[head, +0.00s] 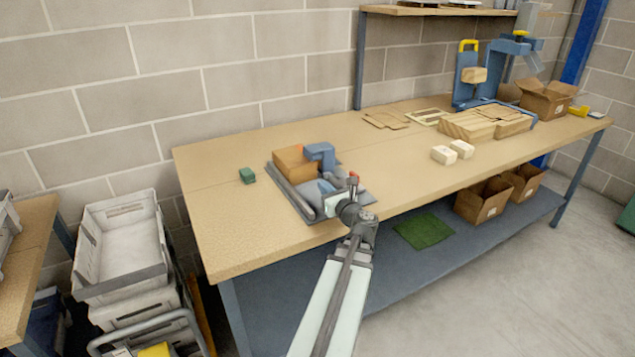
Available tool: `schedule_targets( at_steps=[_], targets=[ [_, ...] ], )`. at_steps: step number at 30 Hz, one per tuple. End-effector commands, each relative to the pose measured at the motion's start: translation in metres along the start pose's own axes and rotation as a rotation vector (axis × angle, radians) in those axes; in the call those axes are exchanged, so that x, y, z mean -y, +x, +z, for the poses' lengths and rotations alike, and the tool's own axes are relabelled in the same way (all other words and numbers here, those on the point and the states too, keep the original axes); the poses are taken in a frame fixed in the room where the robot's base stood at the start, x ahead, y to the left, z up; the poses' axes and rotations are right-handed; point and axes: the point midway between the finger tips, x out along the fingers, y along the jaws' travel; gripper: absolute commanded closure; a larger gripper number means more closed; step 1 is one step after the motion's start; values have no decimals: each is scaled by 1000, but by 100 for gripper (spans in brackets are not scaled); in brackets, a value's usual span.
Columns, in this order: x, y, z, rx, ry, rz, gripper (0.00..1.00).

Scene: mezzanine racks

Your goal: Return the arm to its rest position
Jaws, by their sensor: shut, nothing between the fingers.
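My arm reaches up from the bottom of the head view over the front edge of the wooden workbench (225,225). My gripper (334,203) is at the arm's end, shut and empty, seen small and from behind. It is over or just in front of a dark grey tray or base plate (290,196). On that plate are a brown box (295,166) and a blue-grey device (320,153). I cannot tell the exact gap between my gripper and these things.
Pale blocks (444,155), wooden planks (468,125) and an open carton (546,98) stand to the right. Grey crates (125,245) are stacked at the left. Cartons (482,201) sit on the lower shelf.

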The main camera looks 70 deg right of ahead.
Motion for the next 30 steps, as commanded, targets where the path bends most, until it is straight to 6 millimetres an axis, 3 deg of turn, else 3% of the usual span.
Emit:
schedule_targets(
  at_steps=[7,14,17,23,30],
  targets=[
    [0,-16,0,0,0,0,100],
    [-1,-15,0,0,-3,3,100],
    [-10,-8,2,-4,-20,18,100],
    [-55,23,9,-19,-112,89,100],
    [-128,65,19,-29,-257,203,100]
  ],
)
